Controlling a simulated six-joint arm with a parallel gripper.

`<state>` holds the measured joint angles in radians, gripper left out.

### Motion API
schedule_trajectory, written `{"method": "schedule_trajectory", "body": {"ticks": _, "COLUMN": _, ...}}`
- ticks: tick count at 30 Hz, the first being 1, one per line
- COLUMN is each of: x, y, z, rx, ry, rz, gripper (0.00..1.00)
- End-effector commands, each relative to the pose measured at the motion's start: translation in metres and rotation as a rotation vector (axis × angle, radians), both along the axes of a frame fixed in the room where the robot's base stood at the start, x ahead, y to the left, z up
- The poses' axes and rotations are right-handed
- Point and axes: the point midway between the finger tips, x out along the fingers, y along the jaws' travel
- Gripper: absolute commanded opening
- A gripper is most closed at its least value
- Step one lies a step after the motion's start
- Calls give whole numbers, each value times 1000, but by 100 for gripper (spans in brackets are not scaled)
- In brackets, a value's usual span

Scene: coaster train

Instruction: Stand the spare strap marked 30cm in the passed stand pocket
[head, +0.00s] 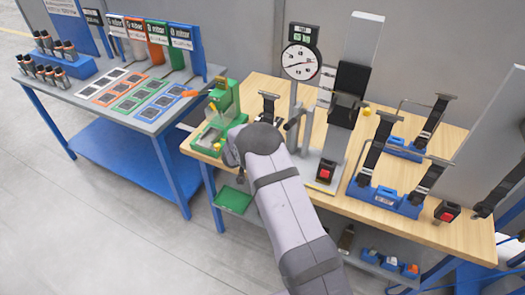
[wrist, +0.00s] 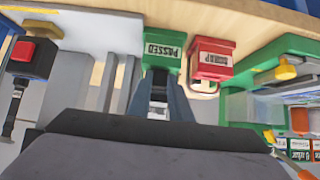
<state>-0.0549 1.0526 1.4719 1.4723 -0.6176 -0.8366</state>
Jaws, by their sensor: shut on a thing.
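My gripper (wrist: 163,88) shows in the wrist view, its two blue-grey fingers close together on a narrow piece, dark with a pale part, which looks like a strap (wrist: 158,99). Any 30cm mark on it cannot be read. The green stand marked PASSED (wrist: 163,47) appears upside down just beyond the fingertips. The strap end is close to this stand, but whether it is inside the pocket or in front of it cannot be told. In the head view my arm hides the gripper, the held piece and the stand.
A red SCRAP stand (wrist: 211,58) is right beside the PASSED one. On the wooden bench (head: 468,235) are a green fixture (head: 226,97), a dial gauge post (head: 300,62) and blue holders (head: 385,198) with black straps. A blue side table (head: 120,150) stands left.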

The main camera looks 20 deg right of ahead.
Motion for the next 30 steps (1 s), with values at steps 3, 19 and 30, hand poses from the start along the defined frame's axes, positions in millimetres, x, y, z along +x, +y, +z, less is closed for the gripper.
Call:
{"method": "schedule_trajectory", "body": {"ticks": 3, "x": 1, "y": 0, "z": 1, "rx": -1, "ry": -2, "rz": -1, "gripper": 30}}
{"method": "schedule_trajectory", "body": {"ticks": 19, "x": -4, "y": 5, "z": 4, "rx": 0, "ry": 0, "rz": 1, "gripper": 40}}
{"method": "schedule_trajectory", "body": {"ticks": 30, "x": -27, "y": 28, "z": 31, "rx": 0, "ry": -3, "rz": 2, "gripper": 40}}
